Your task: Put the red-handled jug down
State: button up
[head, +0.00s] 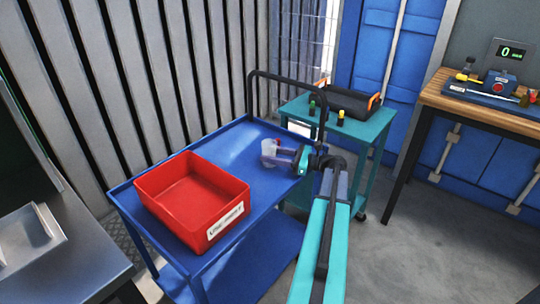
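The red-handled jug (268,152) is a small, pale, see-through vessel with a bit of red showing on its right side. It is upright at or just above the top of the blue cart (236,143), right of the red bin. I cannot tell whether its base touches the cart. My gripper (283,156) comes in from the right and its fingers are shut on the jug at its handle side. The fingers hide most of the handle.
A red bin (228,190) with a white label takes up the cart's left front. A black rail (285,75) rises at the cart's back right. Behind it, a teal cart (362,131) bears a black tray (345,102) and small bottles. A wooden bench (463,107) stands right.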

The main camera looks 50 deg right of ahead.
jog(key=o, duration=0.4)
jog(key=shift+o, duration=0.2)
jog(key=shift+s+r, duration=0.1)
jog(key=shift+r, duration=0.05)
jog(key=v, duration=1.1)
jog(key=shift+s+d, duration=0.3)
jog(key=shift+s, duration=0.05)
jog(key=shift+s, duration=0.1)
